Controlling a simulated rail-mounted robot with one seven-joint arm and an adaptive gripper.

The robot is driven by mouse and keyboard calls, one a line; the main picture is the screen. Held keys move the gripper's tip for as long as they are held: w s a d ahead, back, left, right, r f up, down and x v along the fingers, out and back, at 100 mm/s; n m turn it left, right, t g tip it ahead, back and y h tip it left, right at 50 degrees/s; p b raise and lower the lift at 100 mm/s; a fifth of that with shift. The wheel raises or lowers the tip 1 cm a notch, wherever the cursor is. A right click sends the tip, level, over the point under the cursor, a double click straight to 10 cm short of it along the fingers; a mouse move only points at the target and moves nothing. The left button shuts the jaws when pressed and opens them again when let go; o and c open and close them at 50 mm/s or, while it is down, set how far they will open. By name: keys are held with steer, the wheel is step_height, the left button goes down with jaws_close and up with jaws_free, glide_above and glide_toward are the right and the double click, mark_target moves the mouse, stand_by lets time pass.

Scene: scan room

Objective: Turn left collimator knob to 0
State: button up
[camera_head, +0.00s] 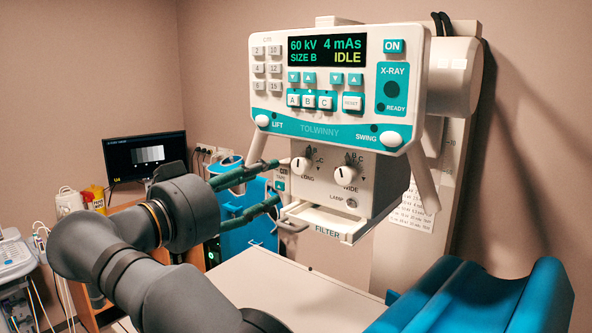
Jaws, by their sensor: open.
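The left collimator knob (299,164), a white round dial above the word LONG, sits on the front of the collimator box (376,192). The right knob (344,175), above the word WIDE, is beside it. Both have a dark pointer line; the exact setting of the left knob is too small to read. My gripper (282,181) comes in from the left with two green fingers spread apart and empty. The upper fingertip is close to the left knob's left side in the picture; I cannot tell whether it touches. The lower finger is by the handle under the box.
The control panel (327,132) hangs directly above the knobs, its display reading 60 kV, 4 mAs, SIZE B, IDLE. A filter tray (327,222) juts out below them. A white table top (262,283) and blue padded supports (478,300) lie lower down. A monitor (144,155) stands behind at left.

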mark_target(298, 169)
steer(key=p+x, duration=0.1)
steer(key=x, duration=0.2)
steer(key=p+x, duration=0.1)
steer(key=x, duration=0.2)
steer(key=p+x, duration=0.1)
steer(key=x, duration=0.2)
steer(key=shift+d+r, duration=0.25)
steer(key=shift+d, duration=0.05)
steer(key=shift+w+d+f+p, duration=0.15)
steer(key=shift+w+d+p, duration=0.15)
steer(key=shift+w+p, duration=0.05)
steer(key=shift+c, duration=1)
steer(key=c, duration=0.9)
